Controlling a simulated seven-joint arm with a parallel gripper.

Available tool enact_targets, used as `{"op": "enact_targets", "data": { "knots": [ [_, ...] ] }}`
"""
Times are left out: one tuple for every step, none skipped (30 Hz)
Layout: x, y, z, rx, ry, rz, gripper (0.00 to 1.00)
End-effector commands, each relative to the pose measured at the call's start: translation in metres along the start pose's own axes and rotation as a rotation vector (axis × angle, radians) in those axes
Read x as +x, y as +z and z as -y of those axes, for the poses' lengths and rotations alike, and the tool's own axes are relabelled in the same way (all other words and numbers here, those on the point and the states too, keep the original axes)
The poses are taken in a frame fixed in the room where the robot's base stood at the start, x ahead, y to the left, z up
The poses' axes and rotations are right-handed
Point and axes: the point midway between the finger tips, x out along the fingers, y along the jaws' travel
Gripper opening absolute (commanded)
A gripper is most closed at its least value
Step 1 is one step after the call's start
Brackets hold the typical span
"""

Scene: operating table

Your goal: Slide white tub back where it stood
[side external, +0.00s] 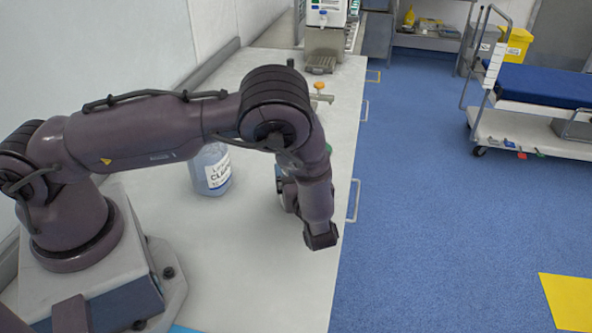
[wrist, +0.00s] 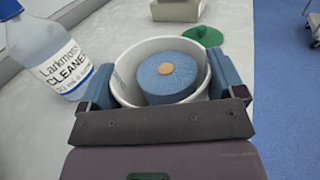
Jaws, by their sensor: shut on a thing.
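The white tub (wrist: 150,46) stands upright in the middle of the wrist view, open at the top. A round blue block with a small tan disc (wrist: 193,66) at its centre sits inside. My gripper (wrist: 163,80) is shut on the tub, with one blue finger against its left side and one against its right. The tub's near side is hidden behind the gripper body. In the side external view, my wrist and forearm cover the tub, and only a bit of my gripper (side external: 287,196) shows at the worktop's right side.
A clear bottle labelled cleaner (wrist: 50,55) stands left of the tub, also visible in the side view (side external: 210,170). A green disc (wrist: 203,36) lies beyond the tub. A beige box (wrist: 177,11) is farther back. The worktop (side external: 215,265) drops off at its right edge.

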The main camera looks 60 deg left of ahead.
Motion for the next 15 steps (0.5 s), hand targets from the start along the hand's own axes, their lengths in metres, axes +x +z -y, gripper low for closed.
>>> {"op": "enact_targets", "data": {
  "knots": [
    [0.0000,0.0004,0.0004,-0.001,-0.001,0.001,0.53],
    [0.0000,0.0004,0.0003,-0.001,-0.001,0.001,0.53],
    [0.0000,0.0004,0.0003,-0.001,-0.001,0.001,0.53],
    [0.0000,0.0004,0.0003,-0.001,-0.001,0.001,0.53],
    [0.0000,0.0004,0.0003,-0.001,-0.001,0.001,0.53],
    [0.0000,0.0004,0.0003,-0.001,-0.001,0.001,0.93],
    [0.0001,0.0004,0.0002,-0.001,-0.001,0.001,1.00],
    [0.0001,0.0004,0.0002,-0.001,-0.001,0.001,1.00],
    [0.0001,0.0004,0.0002,-0.001,-0.001,0.001,1.00],
    [0.0001,0.0003,0.0002,-0.001,-0.001,0.001,1.00],
    [0.0001,0.0003,0.0001,-0.001,-0.001,0.001,1.00],
    [0.0001,0.0003,0.0001,-0.001,-0.001,0.001,1.00],
    [-0.0001,0.0003,0.0001,0.000,-0.001,0.001,1.00],
    [-0.0007,0.0002,0.0001,0.000,-0.001,0.001,1.00],
    [-0.0022,0.0002,0.0003,-0.001,-0.002,0.001,1.00]
  ]
}}
